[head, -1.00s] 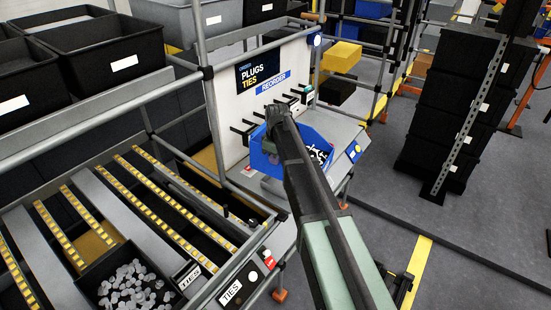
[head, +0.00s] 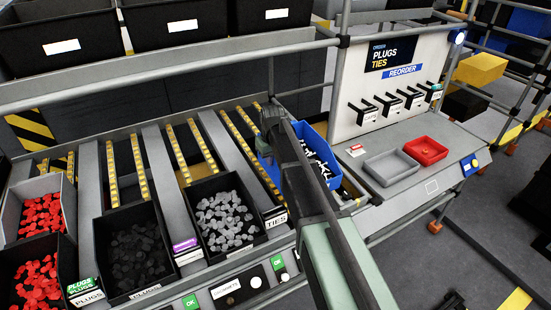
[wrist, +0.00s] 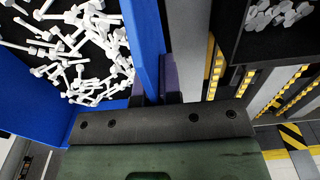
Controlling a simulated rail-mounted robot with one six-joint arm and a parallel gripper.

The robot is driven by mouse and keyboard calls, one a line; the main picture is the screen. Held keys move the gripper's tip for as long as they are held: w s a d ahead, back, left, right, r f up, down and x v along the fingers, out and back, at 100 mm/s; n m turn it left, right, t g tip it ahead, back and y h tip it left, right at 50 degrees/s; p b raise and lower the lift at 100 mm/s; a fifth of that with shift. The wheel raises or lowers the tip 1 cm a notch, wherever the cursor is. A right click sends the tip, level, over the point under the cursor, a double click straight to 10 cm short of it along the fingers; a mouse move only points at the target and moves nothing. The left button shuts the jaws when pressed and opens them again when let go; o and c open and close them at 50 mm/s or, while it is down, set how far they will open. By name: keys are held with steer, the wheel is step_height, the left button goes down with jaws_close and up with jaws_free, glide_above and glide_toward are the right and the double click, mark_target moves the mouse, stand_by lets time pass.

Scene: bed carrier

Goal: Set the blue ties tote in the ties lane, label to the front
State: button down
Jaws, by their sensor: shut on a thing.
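The blue ties tote (head: 316,130) is full of white ties and hangs at the right end of the lane rack. My gripper (head: 272,118) is shut on its left wall. In the wrist view the fingers (wrist: 163,88) pinch the wall of the tote (wrist: 150,35). The tote's label is not visible, and my arm hides part of the tote. The ties lane (head: 246,140) has yellow roller strips, and a TIES label (head: 276,219) is at its front. The tote is beside or over the lane's right side; its height above it is unclear.
A black bin of grey pieces (head: 204,254) stands just left of the ties lane, with bins of black and red pieces further left. Right of the tote, the worktop holds a grey tray (head: 391,168) and a red tray (head: 425,151). A grey post and rail (head: 300,92) stand behind.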

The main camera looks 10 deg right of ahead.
mark_target(271, 177)
steer(key=shift+d, duration=0.1)
step_height(271, 177, down, 6)
steer(key=b, duration=0.5)
steer(key=shift+w+r+b, duration=0.15)
steer(key=shift+b, duration=0.2)
steer(key=shift+w+f+b, duration=0.15)
steer(key=shift+f+b, duration=2.4)
steer(key=c, duration=1.2)
jaws_free()
steer(key=shift+r, duration=0.1)
steer(key=r+p, duration=1.1)
steer(key=shift+s, duration=0.4)
steer(key=shift+f, duration=0.15)
